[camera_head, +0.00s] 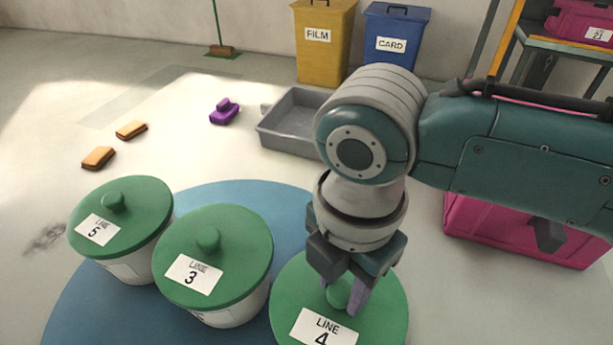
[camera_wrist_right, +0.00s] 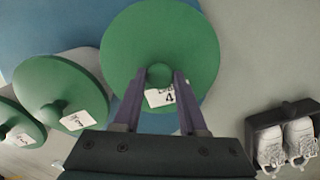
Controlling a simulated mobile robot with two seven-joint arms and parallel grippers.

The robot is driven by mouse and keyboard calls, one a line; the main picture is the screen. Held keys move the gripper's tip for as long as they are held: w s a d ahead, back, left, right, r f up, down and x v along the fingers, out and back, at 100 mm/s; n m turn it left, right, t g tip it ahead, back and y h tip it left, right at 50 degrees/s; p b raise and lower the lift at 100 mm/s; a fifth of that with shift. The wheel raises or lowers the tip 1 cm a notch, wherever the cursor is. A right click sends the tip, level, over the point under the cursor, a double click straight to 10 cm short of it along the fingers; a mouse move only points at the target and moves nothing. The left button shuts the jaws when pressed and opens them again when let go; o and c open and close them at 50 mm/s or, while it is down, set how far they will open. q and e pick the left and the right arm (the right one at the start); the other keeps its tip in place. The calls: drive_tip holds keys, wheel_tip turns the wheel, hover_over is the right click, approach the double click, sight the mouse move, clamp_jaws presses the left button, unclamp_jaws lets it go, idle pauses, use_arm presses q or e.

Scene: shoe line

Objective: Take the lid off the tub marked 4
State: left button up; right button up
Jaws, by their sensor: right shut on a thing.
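Three white tubs with green lids stand on a round blue mat (camera_head: 75,312). The lid marked LINE 4 (camera_head: 388,292) is at front right, and it also shows in the wrist view (camera_wrist_right: 125,40). My right gripper (camera_head: 343,298) is above this lid, shut on its green knob (camera_wrist_right: 159,74) with one purple finger on either side. The body of tub 4 is hidden under the lid, so I cannot tell whether the lid sits on the rim or is raised. My left gripper is not in view.
The tubs with lids marked 3 (camera_head: 225,245) and 5 (camera_head: 140,205) stand to the left. Behind are a grey tray (camera_head: 275,140), a purple brush-like thing (camera_head: 224,112), yellow (camera_head: 322,60) and blue bins (camera_head: 392,60). A dark box with white shoes (camera_wrist_right: 285,140) shows in the wrist view.

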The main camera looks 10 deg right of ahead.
clamp_jaws()
drive_tip(key=shift+r, duration=0.15)
